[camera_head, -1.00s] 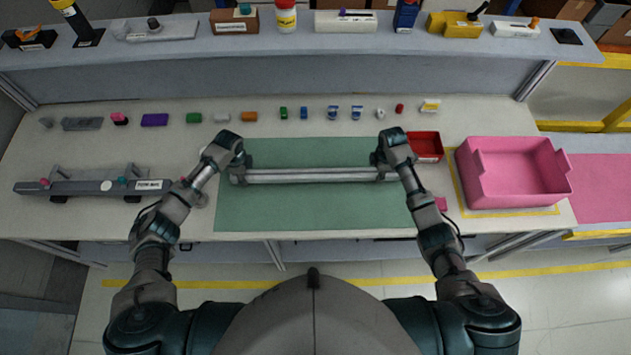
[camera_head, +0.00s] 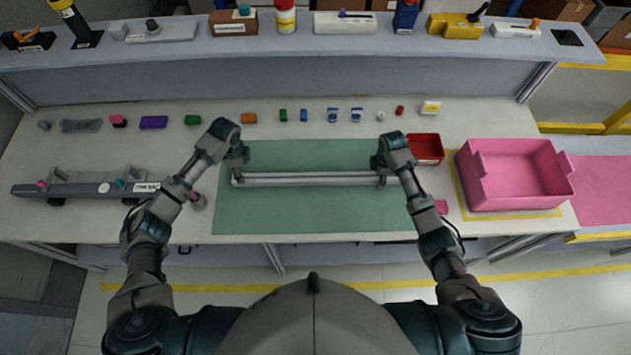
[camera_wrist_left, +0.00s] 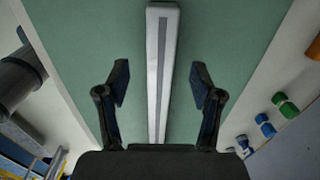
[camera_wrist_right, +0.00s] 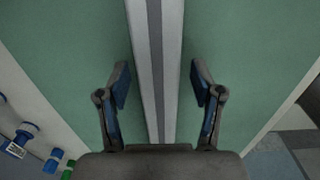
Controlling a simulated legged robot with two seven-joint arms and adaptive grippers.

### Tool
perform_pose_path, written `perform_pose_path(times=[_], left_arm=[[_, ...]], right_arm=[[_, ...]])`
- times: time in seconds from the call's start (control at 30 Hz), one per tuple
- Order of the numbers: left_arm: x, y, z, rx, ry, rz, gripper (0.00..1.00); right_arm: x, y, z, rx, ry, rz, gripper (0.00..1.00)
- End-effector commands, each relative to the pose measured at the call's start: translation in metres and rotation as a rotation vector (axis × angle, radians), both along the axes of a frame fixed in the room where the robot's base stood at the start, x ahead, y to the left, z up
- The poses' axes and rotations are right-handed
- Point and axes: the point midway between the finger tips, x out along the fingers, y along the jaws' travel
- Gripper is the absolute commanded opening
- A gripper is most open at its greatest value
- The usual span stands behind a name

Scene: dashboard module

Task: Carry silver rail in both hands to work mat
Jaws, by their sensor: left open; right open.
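The silver rail (camera_head: 310,179) lies lengthwise across the green work mat (camera_head: 300,215). My left gripper (camera_head: 238,164) is open above the rail's left end. In the left wrist view, the rail (camera_wrist_left: 160,70) runs between the spread fingers (camera_wrist_left: 159,85), with a gap on each side, and its end shows at the top. My right gripper (camera_head: 381,166) is open near the rail's right end. In the right wrist view, the rail (camera_wrist_right: 156,60) passes between its parted fingers (camera_wrist_right: 159,85). The gripper parts hide short pieces of the rail.
A dark rail-like fixture (camera_head: 90,189) lies left of the mat. A red bin (camera_head: 425,148) and a pink bin (camera_head: 515,175) stand to the right. Several small coloured parts line the back of the table, below a raised shelf (camera_head: 300,45).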

Motion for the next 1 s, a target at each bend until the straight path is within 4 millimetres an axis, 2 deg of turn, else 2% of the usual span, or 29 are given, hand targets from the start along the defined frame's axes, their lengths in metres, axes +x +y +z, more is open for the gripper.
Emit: perform_pose_path(times=[0.03,0.2,0.37,0.47,0.8,1.0], left_arm=[[0.001,-0.003,0.012,-0.001,-0.004,-0.003,0.66],[0.000,-0.007,0.038,0.004,-0.002,-0.002,0.66],[-0.001,-0.005,0.047,0.001,0.000,-0.002,0.66],[-0.001,-0.004,0.048,0.000,0.001,-0.002,0.66],[-0.001,-0.004,0.047,0.000,0.000,-0.002,0.66],[-0.001,-0.006,0.048,0.003,0.000,-0.002,0.66]], right_arm=[[0.000,-0.002,-0.001,0.000,0.001,-0.001,0.66],[0.000,-0.004,-0.001,0.002,0.001,-0.001,0.66],[0.000,0.000,0.004,-0.001,0.000,-0.001,0.66],[0.001,0.000,0.017,-0.002,-0.002,-0.001,0.66],[-0.001,-0.001,0.090,-0.001,-0.003,-0.001,0.66],[-0.001,-0.004,0.114,0.001,0.000,-0.001,0.66]])
